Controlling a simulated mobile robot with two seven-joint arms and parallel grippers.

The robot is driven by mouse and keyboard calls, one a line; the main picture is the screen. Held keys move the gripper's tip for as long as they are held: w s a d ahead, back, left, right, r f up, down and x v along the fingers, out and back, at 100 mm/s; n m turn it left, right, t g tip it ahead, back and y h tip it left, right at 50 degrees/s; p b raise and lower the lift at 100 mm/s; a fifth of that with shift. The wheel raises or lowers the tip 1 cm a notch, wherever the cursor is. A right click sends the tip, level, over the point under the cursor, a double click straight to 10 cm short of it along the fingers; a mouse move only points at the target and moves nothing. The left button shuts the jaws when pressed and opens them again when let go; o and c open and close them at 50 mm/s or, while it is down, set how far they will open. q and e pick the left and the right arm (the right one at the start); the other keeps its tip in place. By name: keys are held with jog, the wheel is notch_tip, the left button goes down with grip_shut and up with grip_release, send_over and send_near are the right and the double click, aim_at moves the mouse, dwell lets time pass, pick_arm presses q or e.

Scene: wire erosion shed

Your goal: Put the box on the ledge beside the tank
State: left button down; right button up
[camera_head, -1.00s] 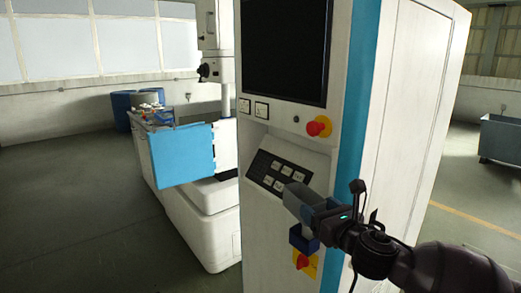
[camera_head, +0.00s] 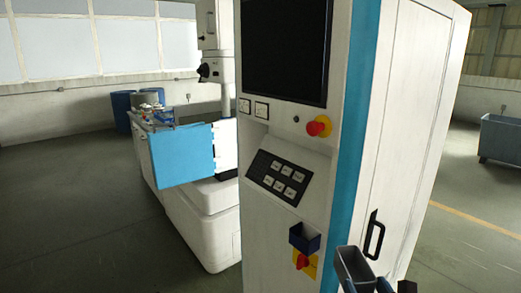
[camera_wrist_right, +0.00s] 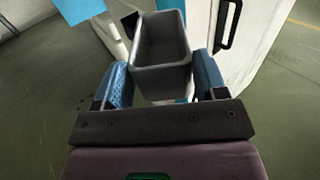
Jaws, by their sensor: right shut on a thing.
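The box (camera_wrist_right: 160,45) is a small grey open-topped container. In the right wrist view it sits between the two blue fingers of my right gripper (camera_wrist_right: 163,82), which is shut on it. In the head view the box (camera_head: 354,265) shows at the bottom edge, in front of the lower cabinet, apart from it; most of my right gripper is cut off below. A light blue panel (camera_head: 182,156) stands at the front of the white machine at left, probably the tank. A low white ledge (camera_head: 205,194) lies beside it. My left gripper is not in view.
A tall white control cabinet (camera_head: 268,215) with a screen stands between the box and the machine. A dark blue holder (camera_head: 304,238) and red-and-yellow knobs (camera_head: 318,127) stick out of it. Its side has a black handle (camera_head: 374,235). Open floor (camera_head: 70,215) lies at left.

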jog(key=shift+s+d+f+m+h, duration=0.15)
jog(key=shift+s+d+f+h, duration=0.15)
jog(key=shift+s, duration=0.2)
jog(key=shift+s+d+f+m+h, duration=0.15)
jog(key=shift+s+f+h, duration=0.1)
jog(key=shift+s, duration=0.2)
jog(key=shift+w+a+r, duration=0.1)
jog(key=shift+a+r, duration=0.05)
jog(key=shift+a, duration=0.45)
jog(key=shift+a+r, duration=0.1)
jog(key=shift+a, duration=0.5)
pick_arm(q)
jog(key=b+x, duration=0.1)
jog(key=b, duration=0.2)
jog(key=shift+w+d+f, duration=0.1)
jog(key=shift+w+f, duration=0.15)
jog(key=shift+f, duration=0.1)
pick_arm(e)
notch_tip(320, 180, down, 3)
jog(key=shift+d+r, duration=0.1)
jog(key=shift+r, duration=0.05)
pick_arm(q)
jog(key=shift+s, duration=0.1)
